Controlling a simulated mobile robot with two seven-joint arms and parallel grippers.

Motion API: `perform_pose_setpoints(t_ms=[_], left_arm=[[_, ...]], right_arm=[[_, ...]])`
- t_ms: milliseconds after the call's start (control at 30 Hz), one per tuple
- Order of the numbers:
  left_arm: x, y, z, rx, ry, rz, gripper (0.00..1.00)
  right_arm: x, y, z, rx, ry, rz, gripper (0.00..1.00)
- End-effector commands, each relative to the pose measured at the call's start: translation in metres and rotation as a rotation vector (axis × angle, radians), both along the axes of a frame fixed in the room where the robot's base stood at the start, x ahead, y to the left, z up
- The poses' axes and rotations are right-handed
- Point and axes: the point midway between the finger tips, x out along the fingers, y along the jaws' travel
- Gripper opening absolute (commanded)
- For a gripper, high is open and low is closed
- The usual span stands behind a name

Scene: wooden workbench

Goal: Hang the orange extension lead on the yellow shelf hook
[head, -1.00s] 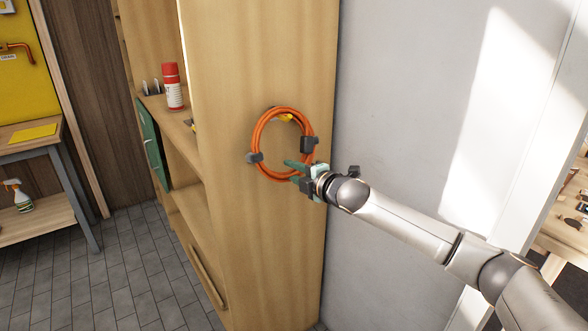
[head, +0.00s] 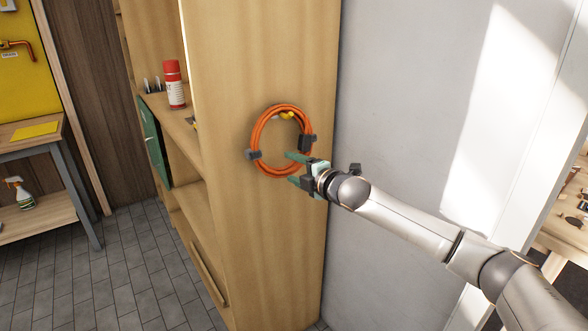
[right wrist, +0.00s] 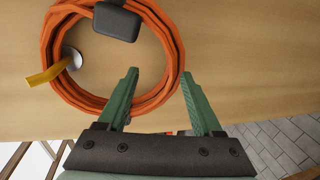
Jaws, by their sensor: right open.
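The orange extension lead (head: 256,133) is a round coil against the side panel of the wooden shelf unit. The yellow shelf hook (head: 287,115) shows inside the coil's top. In the right wrist view, the hook (right wrist: 46,75) crosses over one side of the coil (right wrist: 174,42), so the coil hangs around it. Dark blocks sit on the coil, one at its right (head: 305,143) and one at its lower left. My right gripper (head: 291,168) is open at the coil's lower right, its green fingers spread around the lead's strands. My left gripper is out of view.
The tall wooden shelf unit (head: 262,235) holds a red and white can (head: 174,85) on an open shelf at left. A grey wall (head: 395,100) stands close at right. A bench with a spray bottle (head: 20,193) is far left. The tiled floor (head: 135,265) between is clear.

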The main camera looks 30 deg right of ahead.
Motion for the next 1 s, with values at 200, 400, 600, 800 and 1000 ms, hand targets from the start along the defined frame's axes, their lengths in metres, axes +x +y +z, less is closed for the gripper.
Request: perform_pose_setpoints(t_ms=[200,400,600,800,1000], left_arm=[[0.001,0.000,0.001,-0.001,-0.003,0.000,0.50],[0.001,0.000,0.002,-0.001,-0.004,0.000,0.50],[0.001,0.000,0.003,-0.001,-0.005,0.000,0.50],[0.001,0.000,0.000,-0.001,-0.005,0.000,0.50],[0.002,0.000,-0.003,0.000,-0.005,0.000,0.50]], right_arm=[[-0.002,-0.001,-0.004,-0.002,0.009,-0.002,0.67],[-0.017,-0.004,-0.001,-0.003,0.007,-0.002,0.67],[-0.050,-0.008,0.007,-0.005,0.005,0.000,0.67],[-0.086,-0.013,0.013,-0.005,0.005,-0.001,0.67],[-0.112,-0.017,0.019,-0.003,0.004,-0.002,0.67]])
